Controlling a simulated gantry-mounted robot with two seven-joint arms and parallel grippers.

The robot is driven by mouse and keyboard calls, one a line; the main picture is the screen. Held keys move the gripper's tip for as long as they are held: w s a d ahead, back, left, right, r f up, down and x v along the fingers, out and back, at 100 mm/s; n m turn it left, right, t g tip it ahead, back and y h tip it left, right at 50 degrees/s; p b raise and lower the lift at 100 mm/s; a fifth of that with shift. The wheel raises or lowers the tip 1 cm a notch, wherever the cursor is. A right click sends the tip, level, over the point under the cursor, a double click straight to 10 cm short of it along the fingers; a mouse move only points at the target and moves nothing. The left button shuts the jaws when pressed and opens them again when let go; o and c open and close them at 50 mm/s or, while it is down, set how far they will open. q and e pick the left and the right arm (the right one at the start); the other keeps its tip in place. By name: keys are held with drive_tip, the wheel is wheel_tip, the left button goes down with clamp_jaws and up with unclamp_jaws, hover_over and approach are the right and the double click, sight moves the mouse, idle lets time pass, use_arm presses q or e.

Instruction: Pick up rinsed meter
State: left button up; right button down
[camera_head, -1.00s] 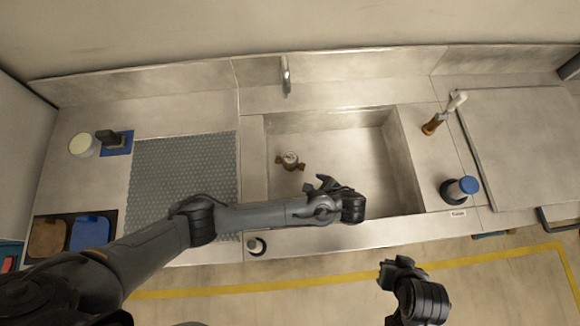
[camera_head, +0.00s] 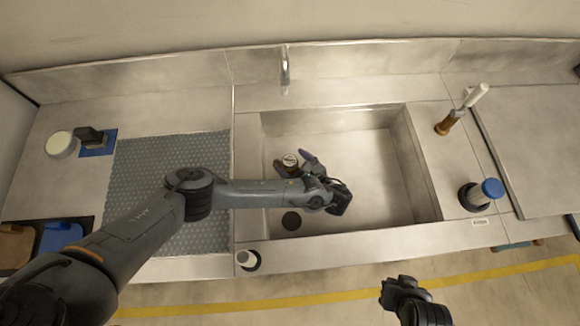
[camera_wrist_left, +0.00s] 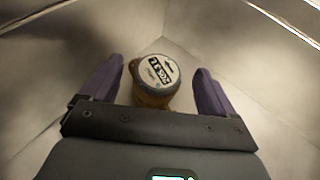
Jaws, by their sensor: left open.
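The meter (camera_head: 289,160), a small brownish body with a pale round dial, sits in the steel sink basin (camera_head: 380,185). In the left wrist view the meter (camera_wrist_left: 156,78) shows its white face with dark print, and it lies between the two purple fingers. My left gripper (camera_head: 291,162) is open in the sink, its fingers spread on either side of the meter; I cannot tell whether they touch it. Part of the meter is hidden by the gripper. My right gripper (camera_head: 390,292) hangs in front of the counter, away from the sink; its jaw state is unclear.
A grey perforated mat (camera_head: 140,170) lies to the left. The sink walls surround my left gripper.

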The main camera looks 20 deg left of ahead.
sight(287, 159)
use_arm(q)
drive_tip(key=x, duration=0.3)
drive_tip(key=shift+a+f, duration=0.1)
drive_tip(key=shift+a, duration=0.2)
drive_tip(key=shift+d, duration=0.1)
drive_tip(key=c, duration=1.4)
drive_tip(key=shift+c, duration=0.8)
